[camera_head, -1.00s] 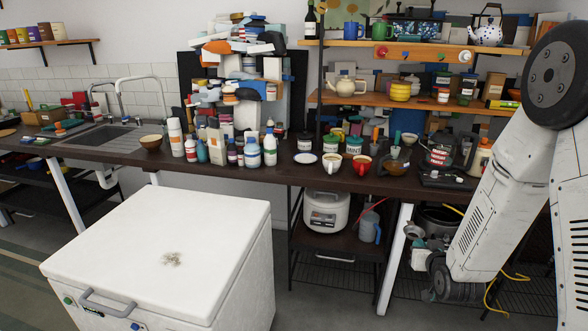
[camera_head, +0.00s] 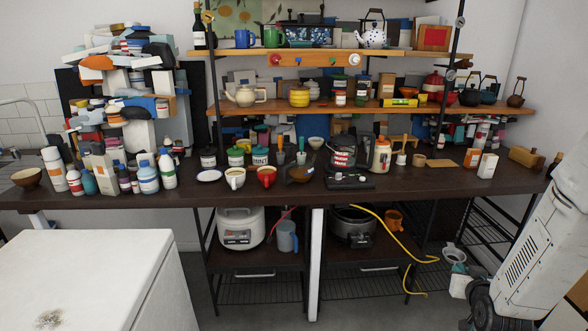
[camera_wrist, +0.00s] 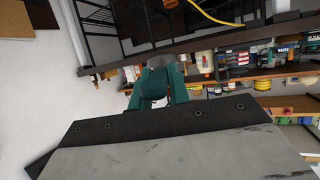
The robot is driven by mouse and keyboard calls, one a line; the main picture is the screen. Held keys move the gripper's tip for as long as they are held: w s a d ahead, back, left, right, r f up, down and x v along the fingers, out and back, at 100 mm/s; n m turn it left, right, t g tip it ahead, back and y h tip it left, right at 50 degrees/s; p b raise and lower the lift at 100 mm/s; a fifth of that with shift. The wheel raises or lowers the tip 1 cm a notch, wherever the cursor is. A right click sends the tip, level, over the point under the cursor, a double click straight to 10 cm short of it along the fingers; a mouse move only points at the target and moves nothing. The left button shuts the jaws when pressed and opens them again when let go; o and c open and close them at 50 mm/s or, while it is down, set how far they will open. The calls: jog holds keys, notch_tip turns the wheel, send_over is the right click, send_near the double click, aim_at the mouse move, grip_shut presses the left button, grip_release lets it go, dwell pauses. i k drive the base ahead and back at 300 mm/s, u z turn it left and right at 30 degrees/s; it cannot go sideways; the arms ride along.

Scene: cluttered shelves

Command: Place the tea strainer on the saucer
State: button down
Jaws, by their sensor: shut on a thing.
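The saucer (camera_head: 209,176), small and white with a dark rim, lies on the dark counter left of the white cup. My gripper (camera_head: 458,268) is low at the right in the head view, below counter height and far from the saucer. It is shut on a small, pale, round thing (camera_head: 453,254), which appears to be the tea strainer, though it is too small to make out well. In the wrist view the teal fingers of my gripper (camera_wrist: 156,84) show; the held thing is mostly hidden there.
A white cup (camera_head: 235,178), a red cup (camera_head: 266,177) and a brown bowl (camera_head: 301,174) stand right of the saucer. Jars stand behind it, bottles (camera_head: 148,178) to its left. A white chest (camera_head: 90,270) fills the lower left. A yellow cable (camera_head: 385,240) hangs under the counter.

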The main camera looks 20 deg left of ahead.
aim_at(205, 179)
jog(key=z, duration=0.15)
jog(key=i, duration=0.9)
jog(key=u, duration=1.2)
